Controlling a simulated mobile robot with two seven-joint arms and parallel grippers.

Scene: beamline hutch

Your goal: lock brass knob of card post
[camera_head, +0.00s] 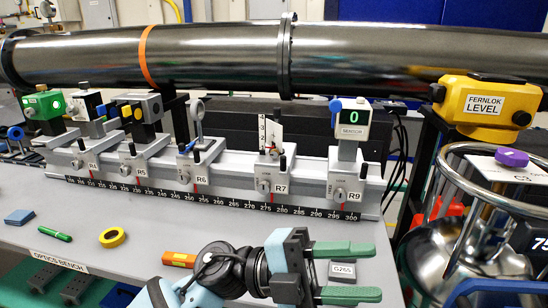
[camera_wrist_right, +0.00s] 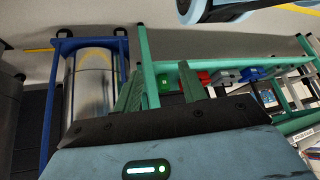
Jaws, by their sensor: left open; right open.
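The card post is the carrier labelled R7 (camera_head: 280,188) on the rail, with a white card (camera_head: 268,131) standing on it. A small brass-coloured spot (camera_head: 275,151) shows at the foot of the card; it is too small to tell whether it is the knob or how it is set. My left gripper (camera_head: 372,272) is open and empty, in front of the rail and to the right of R7, its green fingers pointing right. It touches nothing that I can see. My right gripper (camera_wrist_right: 162,75) is open and empty in the right wrist view, away from the bench.
Carriers R4, R5, R6 and R9 (camera_head: 342,185) share the scaled rail. A dark pipe (camera_head: 210,58) runs behind. A yellow level (camera_head: 488,105) and a metal vessel (camera_head: 480,250) stand right. Tape (camera_head: 112,237), a green pen and an orange block (camera_head: 179,259) lie on the bench.

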